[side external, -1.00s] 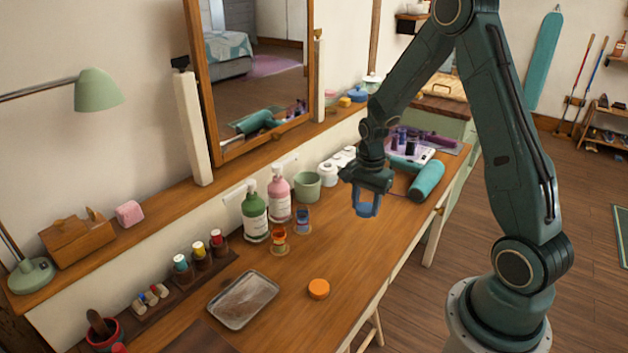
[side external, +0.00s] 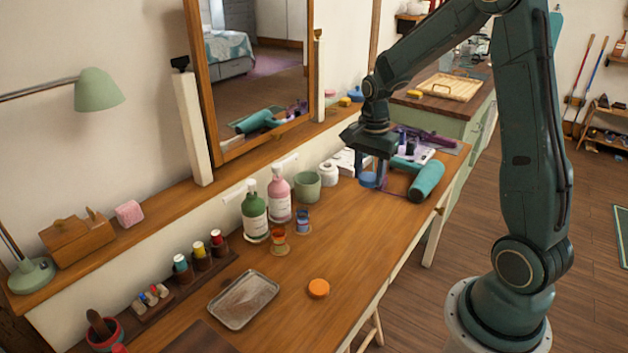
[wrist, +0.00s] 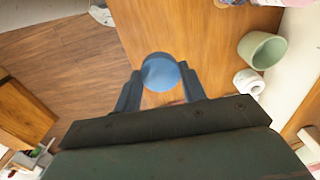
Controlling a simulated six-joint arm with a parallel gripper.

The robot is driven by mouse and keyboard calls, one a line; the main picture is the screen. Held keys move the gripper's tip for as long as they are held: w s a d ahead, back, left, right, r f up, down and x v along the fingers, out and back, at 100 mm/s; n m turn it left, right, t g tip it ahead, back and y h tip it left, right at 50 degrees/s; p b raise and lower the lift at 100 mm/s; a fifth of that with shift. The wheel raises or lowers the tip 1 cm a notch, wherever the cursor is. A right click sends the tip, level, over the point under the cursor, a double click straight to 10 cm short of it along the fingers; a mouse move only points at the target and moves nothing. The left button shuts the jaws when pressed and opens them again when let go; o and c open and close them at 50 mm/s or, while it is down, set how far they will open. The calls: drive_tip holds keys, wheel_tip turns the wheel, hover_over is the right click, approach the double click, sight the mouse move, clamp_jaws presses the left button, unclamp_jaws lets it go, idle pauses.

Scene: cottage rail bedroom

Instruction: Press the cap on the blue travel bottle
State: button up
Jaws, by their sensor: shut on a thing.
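A small blue travel bottle (side external: 302,221) stands upright on the dressing table, beside the pink pump bottle. No cap shows on it at this size. My gripper (side external: 372,180) is above the table, to the right of and beyond the bottle, apart from it. Its fingers are shut on a round blue cap (wrist: 160,72), which shows its flat face between the fingertips in the wrist view. In the side view the fingers and cap are hard to tell apart. The blue bottle is not clearly seen in the wrist view.
A small orange bottle (side external: 277,241), green pump bottle (side external: 255,216) and pink pump bottle (side external: 279,196) stand near the blue one. A green cup (side external: 307,186) and white roll (side external: 328,173) stand behind. An orange cap (side external: 319,288) and metal tray (side external: 243,299) lie in front.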

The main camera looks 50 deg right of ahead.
idle(0.3)
drive_tip(key=shift+w+f, duration=0.15)
drive_tip(key=shift+w, duration=0.4)
drive_tip(key=w+a+f, duration=0.2)
drive_tip(key=w+f, duration=0.1)
drive_tip(key=w, duration=0.4)
drive_tip(key=w+a+f, duration=0.3)
drive_tip(key=w+f, duration=0.1)
drive_tip(key=w, duration=0.4)
drive_tip(key=shift+w+f, duration=0.15)
drive_tip(key=shift+w, duration=0.05)
drive_tip(key=shift+f, duration=0.2)
drive_tip(key=shift+f, duration=1.95)
drive_tip(key=shift+f, duration=0.7)
idle(1.1)
